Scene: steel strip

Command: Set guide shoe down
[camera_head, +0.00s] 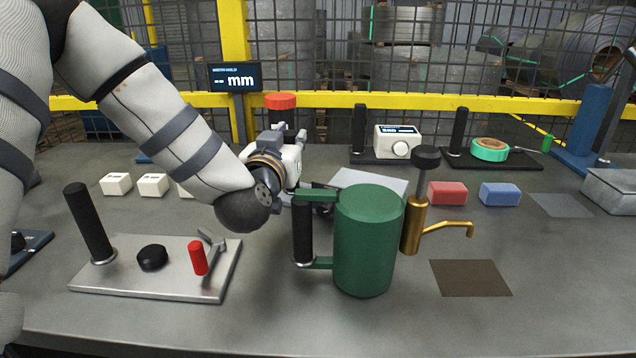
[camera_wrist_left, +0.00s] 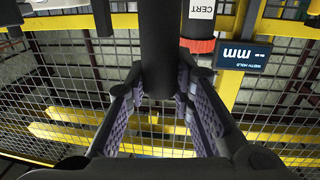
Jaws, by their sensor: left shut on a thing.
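My left gripper (camera_head: 320,207) is low over the bench, behind the green can, which hides most of its fingers in the head view. In the left wrist view the left gripper (camera_wrist_left: 160,105) is shut on the black round handle (camera_wrist_left: 160,45) of the guide shoe. The handle stands between the two ribbed pads, with its end near the middle of that view. The body of the guide shoe is hidden, so I cannot tell whether it touches the bench. My right gripper is not in view.
The green can (camera_head: 365,245) stands directly in front of my gripper, with a brass pump (camera_head: 413,225) beside it. A steel plate fixture (camera_head: 125,280) lies at left. A pale mat (camera_head: 370,181), red block (camera_head: 447,193) and blue block (camera_head: 500,194) lie behind. The front right is clear around a brown patch (camera_head: 470,278).

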